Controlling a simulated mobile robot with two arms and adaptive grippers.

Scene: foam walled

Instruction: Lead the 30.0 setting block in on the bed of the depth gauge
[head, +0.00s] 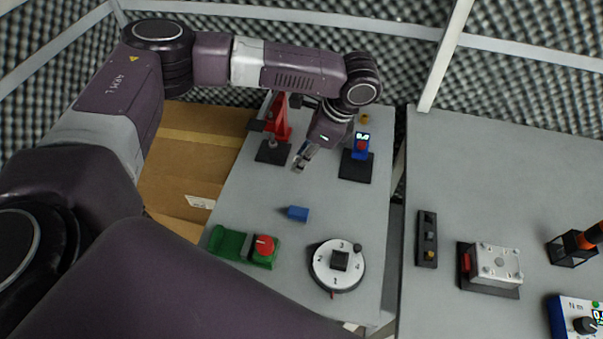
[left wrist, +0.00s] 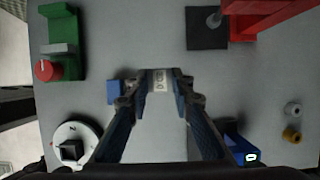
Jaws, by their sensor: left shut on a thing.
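My left gripper (head: 304,156) is over the grey table, its fingers pointing down. In the left wrist view the left gripper (left wrist: 160,88) is shut on a small pale block (left wrist: 165,80) with dark marks, taken as the setting block; its number is too small to read surely. The depth gauge (head: 361,146) seems to be the blue device with a lit display and a red part, on a dark flat bed (head: 355,171). It stands to the right of the gripper, apart from the block. In the left wrist view, the gauge (left wrist: 238,150) is partly hidden by a finger. My right gripper is not in view.
A red press-like stand (head: 281,120) with a dark base is left of the gripper. A blue block (head: 298,213), a green fixture with red knob (head: 263,247) and a numbered dial (head: 338,267) lie nearer. A gap separates the right table (head: 490,160). The middle is clear.

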